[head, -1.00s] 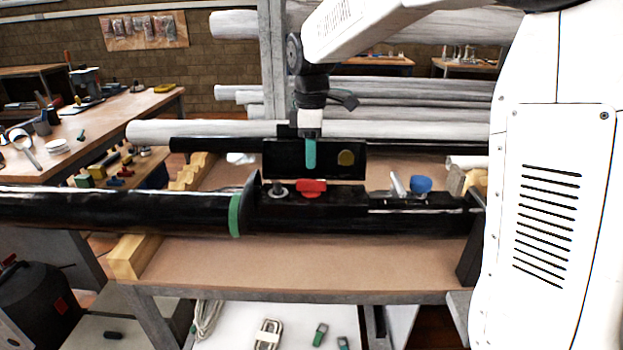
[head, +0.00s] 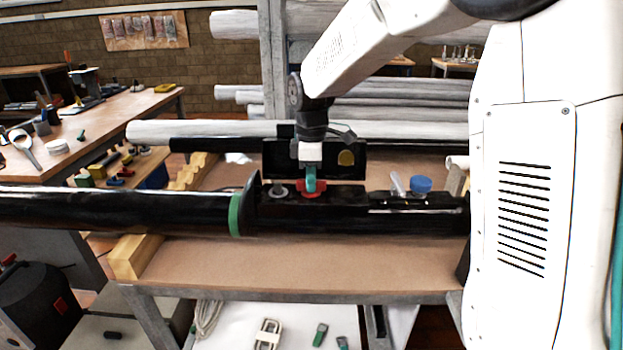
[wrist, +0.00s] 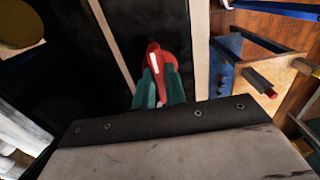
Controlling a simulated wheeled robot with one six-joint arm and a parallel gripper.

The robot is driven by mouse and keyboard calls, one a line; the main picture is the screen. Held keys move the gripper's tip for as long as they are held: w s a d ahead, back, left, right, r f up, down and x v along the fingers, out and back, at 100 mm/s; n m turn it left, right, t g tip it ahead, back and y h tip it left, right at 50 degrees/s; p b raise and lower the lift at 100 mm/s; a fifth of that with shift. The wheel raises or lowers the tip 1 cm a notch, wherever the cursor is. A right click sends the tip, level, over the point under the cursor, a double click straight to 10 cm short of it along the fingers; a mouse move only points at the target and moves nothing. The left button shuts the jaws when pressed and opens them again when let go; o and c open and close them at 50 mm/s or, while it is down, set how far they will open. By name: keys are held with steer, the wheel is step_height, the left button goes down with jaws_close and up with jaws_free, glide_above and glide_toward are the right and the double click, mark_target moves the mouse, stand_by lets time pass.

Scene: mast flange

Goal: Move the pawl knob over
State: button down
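The pawl knob, a red knob (head: 311,195) with a raised grip, sits on top of the black mast fitting (head: 340,196). In the wrist view the red knob (wrist: 157,58) has a white line along its grip. My gripper (head: 311,188) points straight down at the knob, its teal fingertips at knob height. In the wrist view the teal fingers of my gripper (wrist: 158,80) lie on both sides of the grip, with hardly any gap showing. Whether they press on it cannot be told. The fingers hide part of the knob in the head view.
A black upright plate (head: 352,160) with a brass disc stands just behind the knob. A grey round stud (head: 278,190) is to its left. A blue cap (head: 420,184) is to its right. The bench top (head: 300,262) in front is clear.

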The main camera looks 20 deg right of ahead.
steer(key=shift+m, duration=0.5)
steer(key=m, duration=0.3)
steer(key=shift+m, duration=0.4)
steer(key=m, duration=0.4)
steer(key=shift+m, duration=0.3)
steer(key=m, duration=0.8)
steer(key=shift+m, duration=0.5)
steer(key=c, duration=1.4)
jaws_free()
steer(key=shift+c, duration=0.2)
steer(key=shift+r, duration=0.15)
